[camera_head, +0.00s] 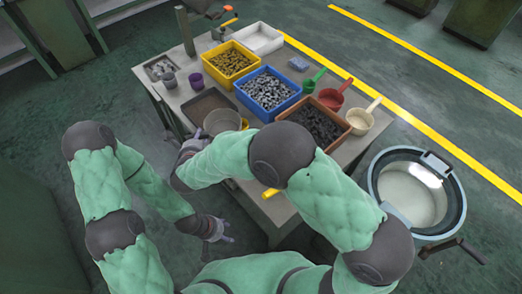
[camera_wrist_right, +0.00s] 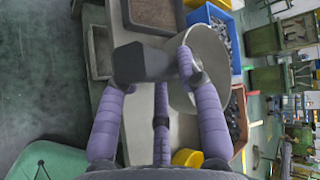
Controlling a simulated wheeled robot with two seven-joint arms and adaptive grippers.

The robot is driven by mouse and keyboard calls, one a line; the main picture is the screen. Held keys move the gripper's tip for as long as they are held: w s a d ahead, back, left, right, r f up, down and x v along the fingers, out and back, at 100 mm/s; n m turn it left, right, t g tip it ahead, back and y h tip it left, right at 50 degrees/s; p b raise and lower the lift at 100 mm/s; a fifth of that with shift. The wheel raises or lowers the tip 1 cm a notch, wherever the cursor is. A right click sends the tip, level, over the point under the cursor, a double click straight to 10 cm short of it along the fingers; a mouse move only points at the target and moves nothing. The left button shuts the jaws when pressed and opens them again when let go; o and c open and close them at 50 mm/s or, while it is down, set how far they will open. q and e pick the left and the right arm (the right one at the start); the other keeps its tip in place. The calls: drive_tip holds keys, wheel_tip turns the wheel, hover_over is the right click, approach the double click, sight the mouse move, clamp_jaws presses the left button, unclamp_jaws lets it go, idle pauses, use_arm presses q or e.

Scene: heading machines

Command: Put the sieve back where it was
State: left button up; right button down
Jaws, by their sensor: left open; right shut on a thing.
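The sieve, a round grey metal pan (camera_head: 222,122), shows in the head view above the near left part of the table, partly hidden by my right arm. In the right wrist view it is a wide pale round body (camera_wrist_right: 210,62) beside the fingertips. My right gripper (camera_head: 190,147) is shut on the sieve; in the wrist view its purple fingers (camera_wrist_right: 150,75) close around a dark block, which looks like the sieve's handle. My left gripper (camera_head: 217,229) is open and empty, low beside the table's near left side.
The table (camera_head: 185,92) holds a yellow bin (camera_head: 230,60), blue bin (camera_head: 268,90), brown bin (camera_head: 318,122), white tray (camera_head: 260,38) and shallow brown tray (camera_head: 208,105). Green, red and cream scoops (camera_head: 360,121) line the right edge. A round drum (camera_head: 415,195) stands right of the table.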

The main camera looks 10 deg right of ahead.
drive_tip(key=shift+w+f, duration=0.3)
drive_tip(key=shift+f, duration=0.15)
drive_tip(key=shift+d+f+b, duration=0.15)
drive_tip(key=shift+b, duration=0.15)
drive_tip(key=s+d+f+b, duration=0.1)
drive_tip(key=d+f+b, duration=0.1)
drive_tip(key=d+f, duration=0.2)
drive_tip(key=d+f+b, duration=0.2)
drive_tip(key=d+f, duration=0.2)
drive_tip(key=d, duration=0.1)
drive_tip(key=s+d+f+b, duration=0.1)
drive_tip(key=d+f+b, duration=0.1)
drive_tip(key=d+f, duration=0.2)
drive_tip(key=shift+s+d+f, duration=0.2)
drive_tip(key=shift+s+f, duration=0.1)
drive_tip(key=shift+f, duration=0.15)
drive_tip(key=shift+r, duration=0.15)
drive_tip(key=c, duration=0.9)
unclamp_jaws()
drive_tip(key=shift+o, duration=0.4)
